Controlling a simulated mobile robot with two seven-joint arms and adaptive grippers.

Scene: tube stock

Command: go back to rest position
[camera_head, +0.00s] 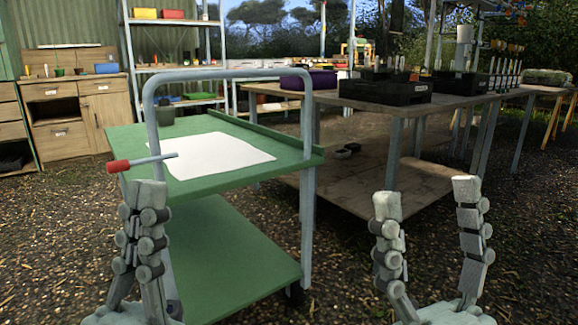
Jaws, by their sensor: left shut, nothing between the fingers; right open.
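My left gripper (143,198) is at the lower left, in front of the green trolley. Its fingers are together and hold nothing. My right gripper (428,197) is at the lower right, fingers pointing up and wide apart, with nothing between them. It is over the gravel, to the right of the trolley and apart from it. A grey rod with a red end (118,166) shows just above the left gripper and sticks out past the trolley's left edge. I cannot tell what it rests on.
The green trolley (283,150) has a grey push frame and a white sheet (215,155) on top. A wooden table (450,107) behind it bears black crates (385,92) and a purple crate (310,79). A wooden cabinet stands at left. Gravel is clear at lower right.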

